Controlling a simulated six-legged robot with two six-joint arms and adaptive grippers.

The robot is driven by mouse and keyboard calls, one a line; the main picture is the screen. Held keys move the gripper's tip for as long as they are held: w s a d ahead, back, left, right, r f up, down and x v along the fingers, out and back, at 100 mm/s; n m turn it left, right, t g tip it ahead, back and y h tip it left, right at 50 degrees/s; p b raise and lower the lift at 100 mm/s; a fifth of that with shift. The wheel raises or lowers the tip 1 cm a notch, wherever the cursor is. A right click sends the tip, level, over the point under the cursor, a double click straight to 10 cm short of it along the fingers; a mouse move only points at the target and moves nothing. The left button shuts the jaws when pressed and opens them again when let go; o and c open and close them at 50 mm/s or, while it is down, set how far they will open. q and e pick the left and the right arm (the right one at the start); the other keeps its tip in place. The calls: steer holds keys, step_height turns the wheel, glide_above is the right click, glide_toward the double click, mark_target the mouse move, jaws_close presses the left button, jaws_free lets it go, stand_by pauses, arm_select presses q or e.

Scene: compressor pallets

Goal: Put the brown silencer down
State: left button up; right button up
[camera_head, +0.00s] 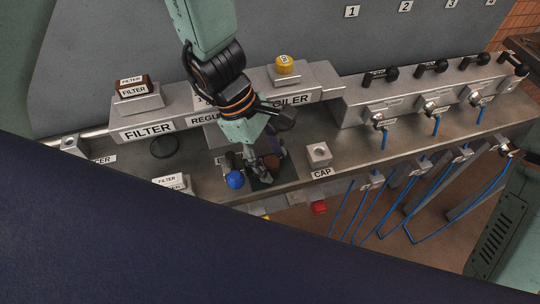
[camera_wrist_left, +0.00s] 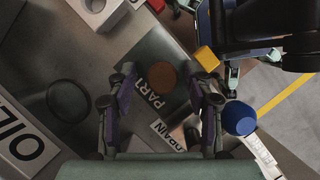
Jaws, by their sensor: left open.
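The brown silencer (camera_wrist_left: 161,77) shows as a round brown top on the dark mat marked PART (camera_wrist_left: 152,50) in the left wrist view. In the head view the silencer (camera_head: 272,161) is partly hidden by my left gripper (camera_head: 264,166), which points down over the mat (camera_head: 262,184). In the left wrist view the two fingers of the gripper (camera_wrist_left: 164,84) are apart, one on each side of the silencer. I cannot tell whether either finger touches it.
A blue knob (camera_head: 235,180) is close beside the gripper. The metal CAP block (camera_head: 319,155) stands to the right, and a black ring (camera_head: 164,146) lies to the left. Behind is a raised shelf with a brown filter block (camera_head: 132,88) and a yellow part (camera_head: 284,64).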

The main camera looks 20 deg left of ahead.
arm_select(q)
steer(key=shift+s+d+r, duration=0.1)
steer(key=shift+s, duration=0.05)
steer(key=shift+r, duration=0.25)
steer(key=p+v, duration=0.6)
steer(key=v, duration=0.6)
steer(key=shift+p, duration=0.3)
steer(key=shift+f, duration=0.1)
